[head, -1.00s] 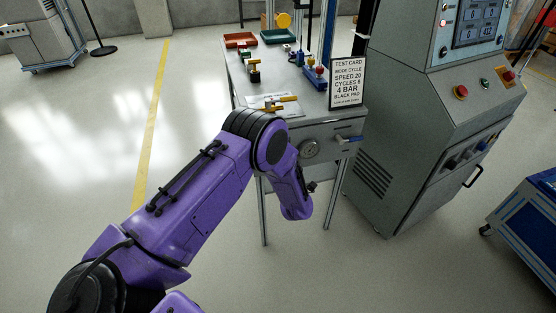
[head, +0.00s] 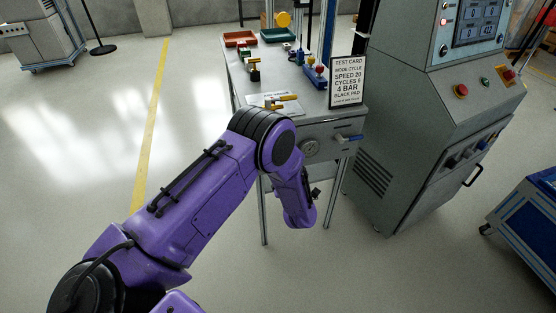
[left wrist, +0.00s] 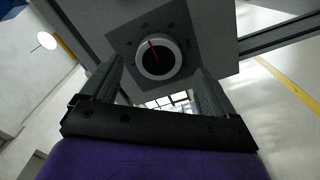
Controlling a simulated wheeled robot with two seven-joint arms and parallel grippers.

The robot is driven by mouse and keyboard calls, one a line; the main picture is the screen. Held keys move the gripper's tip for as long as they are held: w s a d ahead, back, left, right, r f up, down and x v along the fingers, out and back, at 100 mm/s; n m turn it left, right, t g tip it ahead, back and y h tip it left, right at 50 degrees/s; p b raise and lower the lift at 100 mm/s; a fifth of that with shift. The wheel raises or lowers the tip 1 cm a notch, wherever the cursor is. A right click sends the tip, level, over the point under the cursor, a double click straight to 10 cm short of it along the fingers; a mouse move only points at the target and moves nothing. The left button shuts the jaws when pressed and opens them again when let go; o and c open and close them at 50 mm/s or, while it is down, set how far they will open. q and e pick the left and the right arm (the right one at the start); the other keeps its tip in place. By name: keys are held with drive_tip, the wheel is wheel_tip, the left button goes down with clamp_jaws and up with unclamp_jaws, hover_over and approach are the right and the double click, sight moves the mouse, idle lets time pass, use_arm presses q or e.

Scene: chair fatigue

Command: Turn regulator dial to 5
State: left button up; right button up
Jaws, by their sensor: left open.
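The regulator dial (left wrist: 157,58) shows in the left wrist view as a round dark knob with a pale rim and a red pointer line. In the head view my left gripper (head: 315,191) is small and partly hidden by my purple arm below the bench front, and the dial cannot be made out there. My right gripper is not in view.
A grey control cabinet (head: 405,130) stands close right. Floor at left is clear.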

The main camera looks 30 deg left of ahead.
use_arm(q)
drive_tip(key=v, duration=0.7)
drive_tip(key=shift+s+d, duration=0.25)
drive_tip(key=shift+s, duration=0.05)
